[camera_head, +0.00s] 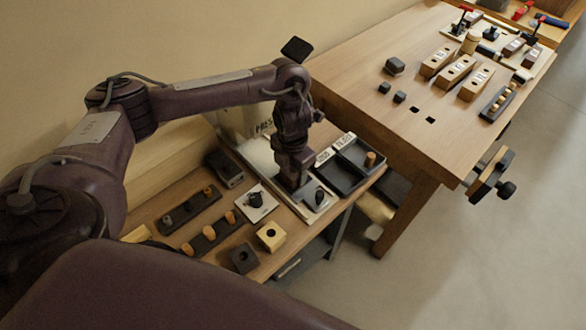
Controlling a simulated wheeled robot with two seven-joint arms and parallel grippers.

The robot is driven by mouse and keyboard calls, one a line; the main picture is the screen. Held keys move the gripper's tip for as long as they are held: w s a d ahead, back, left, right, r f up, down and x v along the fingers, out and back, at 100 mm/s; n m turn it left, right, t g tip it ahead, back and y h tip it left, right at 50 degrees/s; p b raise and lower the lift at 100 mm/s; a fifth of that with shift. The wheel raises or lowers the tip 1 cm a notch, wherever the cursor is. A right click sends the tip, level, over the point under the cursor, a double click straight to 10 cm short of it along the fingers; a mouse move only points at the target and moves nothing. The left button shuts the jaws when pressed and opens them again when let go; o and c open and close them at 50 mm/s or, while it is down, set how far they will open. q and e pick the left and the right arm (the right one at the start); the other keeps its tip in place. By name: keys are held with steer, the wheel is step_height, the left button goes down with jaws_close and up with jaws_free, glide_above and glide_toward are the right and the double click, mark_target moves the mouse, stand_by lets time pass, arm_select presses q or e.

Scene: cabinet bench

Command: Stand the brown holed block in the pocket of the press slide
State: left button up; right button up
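My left gripper (292,182) points down over the pale base of the press (262,128), right of the block row. Its fingers are dark and small, so I cannot tell whether they are open or hold anything. A light wooden block with a hole (271,236) and a dark block with a hole (244,259) sit at the front edge of the lower bench. I cannot tell for sure which block is the brown one. The slide's pocket is not clearly visible; my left gripper and wrist cover part of the press. My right gripper is not in view.
A white plate with a black knob (257,202) and dark peg racks (212,236) lie left of the press. A black two-part tray (348,168) stands to its right. The larger table (420,110) holds several blocks. A dark box (226,168) sits near the wall.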

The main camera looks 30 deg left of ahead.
arm_select(q)
steer(key=shift+o, duration=1)
steer(key=shift+s+d+f, duration=0.1)
steer(key=shift+s+f, duration=0.1)
steer(key=shift+f, duration=0.05)
steer(key=shift+s+f, duration=0.1)
steer(key=shift+d, duration=0.15)
steer(key=shift+c, duration=0.5)
steer(key=shift+d, duration=0.15)
